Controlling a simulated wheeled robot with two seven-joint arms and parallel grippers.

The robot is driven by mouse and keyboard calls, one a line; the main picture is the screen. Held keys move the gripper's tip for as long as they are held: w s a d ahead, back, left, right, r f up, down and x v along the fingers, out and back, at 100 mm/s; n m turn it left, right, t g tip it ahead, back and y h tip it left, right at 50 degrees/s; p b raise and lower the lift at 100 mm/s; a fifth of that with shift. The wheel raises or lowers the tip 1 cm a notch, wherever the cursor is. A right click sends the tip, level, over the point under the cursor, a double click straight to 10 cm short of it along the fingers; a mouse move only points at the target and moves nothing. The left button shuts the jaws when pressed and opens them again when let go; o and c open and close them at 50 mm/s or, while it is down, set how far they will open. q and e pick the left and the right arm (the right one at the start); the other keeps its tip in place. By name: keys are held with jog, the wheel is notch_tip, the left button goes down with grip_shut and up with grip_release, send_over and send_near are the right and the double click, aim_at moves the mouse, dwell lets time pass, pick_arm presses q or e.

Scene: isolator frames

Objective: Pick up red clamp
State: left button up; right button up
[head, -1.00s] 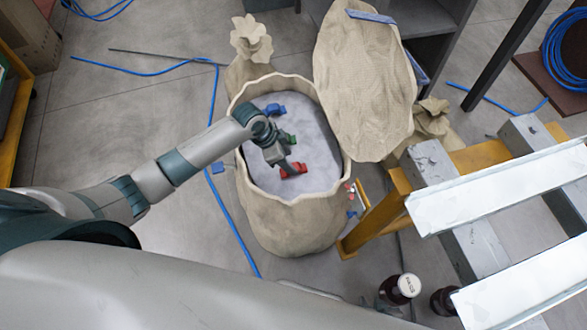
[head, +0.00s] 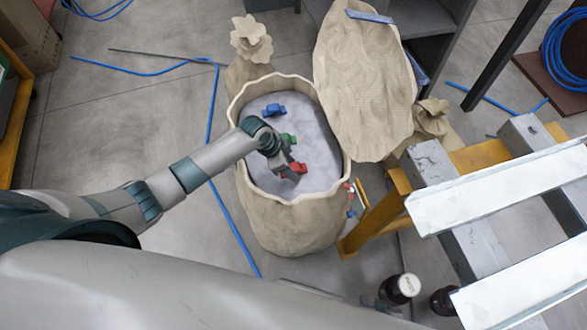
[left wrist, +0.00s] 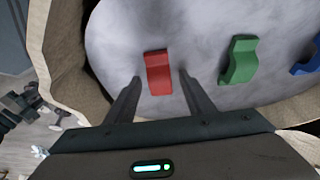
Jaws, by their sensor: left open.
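The red clamp (head: 299,169) lies on the pale filling inside the open sack. In the left wrist view the red clamp (left wrist: 158,73) stands between and just beyond the fingertips. My left gripper (head: 290,174) reaches into the sack over the red clamp. Its two fingers are apart and nothing is between them in the left wrist view (left wrist: 160,80) except the clamp ahead. Whether the fingers touch the clamp I cannot tell. My right gripper is not in view.
A green clamp (left wrist: 239,60) and a blue clamp (head: 274,110) lie on the same filling. The sack's rim (head: 238,100) surrounds them. A sack-like lid (head: 365,85) leans behind right. A yellow frame (head: 395,185) stands to the right.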

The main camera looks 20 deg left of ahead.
aim_at(294, 168)
pick_arm(q)
grip_shut()
jog(key=shift+r, duration=0.15)
jog(key=shift+w+r, duration=0.1)
jog(key=shift+r, duration=0.5)
jog(key=r, duration=0.1)
jog(key=d+r, duration=0.1)
jog(key=r, duration=0.1)
jog(key=shift+d+r, duration=0.1)
jog(key=shift+r, duration=0.05)
jog(key=s+d+r, duration=0.1)
jog(key=d+r, duration=0.5)
jog(key=d, duration=0.4)
jog(key=shift+d+r+b, duration=0.15)
jog(key=shift+d+b, duration=0.1)
jog(key=shift+b, duration=0.1)
jog(key=shift+s, duration=0.1)
